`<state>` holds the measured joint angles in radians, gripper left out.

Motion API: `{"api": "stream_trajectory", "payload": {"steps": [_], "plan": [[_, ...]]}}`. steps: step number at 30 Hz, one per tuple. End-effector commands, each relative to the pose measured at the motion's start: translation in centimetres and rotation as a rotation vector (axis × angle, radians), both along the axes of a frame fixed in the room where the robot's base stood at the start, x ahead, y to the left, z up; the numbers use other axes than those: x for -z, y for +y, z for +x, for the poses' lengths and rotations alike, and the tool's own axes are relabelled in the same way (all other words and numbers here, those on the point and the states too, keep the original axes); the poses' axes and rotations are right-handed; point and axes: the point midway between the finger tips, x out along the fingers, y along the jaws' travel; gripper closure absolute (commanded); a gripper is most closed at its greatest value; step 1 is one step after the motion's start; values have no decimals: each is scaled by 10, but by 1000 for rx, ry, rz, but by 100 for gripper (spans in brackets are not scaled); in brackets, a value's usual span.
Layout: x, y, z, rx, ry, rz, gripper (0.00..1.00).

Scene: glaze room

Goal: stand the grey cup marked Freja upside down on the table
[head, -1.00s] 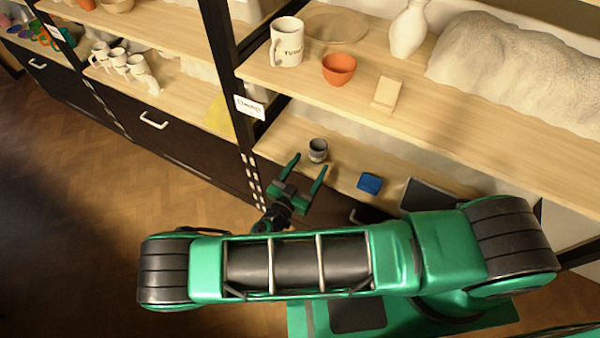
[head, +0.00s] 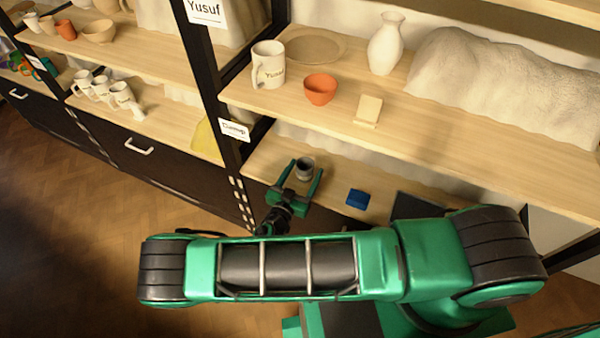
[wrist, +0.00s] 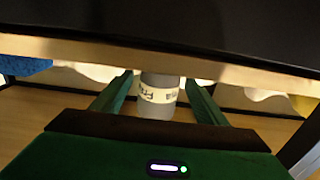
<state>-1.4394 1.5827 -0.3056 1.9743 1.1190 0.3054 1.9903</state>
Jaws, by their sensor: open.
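The small grey cup (head: 305,169) stands on the lower shelf board (head: 335,178), its dark opening facing up in the head view. In the wrist view the grey cup (wrist: 158,96) carries a pale band with partly readable letters beginning "Fr". My gripper (head: 304,174) is open at the shelf's front, with one finger on each side of the cup. The wrist view also shows my gripper (wrist: 158,84) with the cup between its fingers and gaps at both sides. No separate table can be made out.
A blue block (head: 357,199) and a dark flat slab (head: 415,207) lie right of the cup. The upper shelf (head: 450,125) overhangs behind, holding a Yusuf mug (head: 268,66), an orange bowl (head: 320,89) and a white vase (head: 386,44). A dark post (head: 228,150) stands left.

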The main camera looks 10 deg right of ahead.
Motion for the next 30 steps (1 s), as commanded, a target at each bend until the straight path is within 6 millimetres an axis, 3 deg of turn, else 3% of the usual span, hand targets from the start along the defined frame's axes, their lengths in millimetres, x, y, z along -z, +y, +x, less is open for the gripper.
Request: {"api": "stream_trajectory", "payload": {"steps": [2,6,7,30], "plan": [[0,0,0,0,0,0,38],[0,0,0,0,0,0,71],[0,0,0,0,0,0,76],[-25,0,0,0,0,0,76]]}}
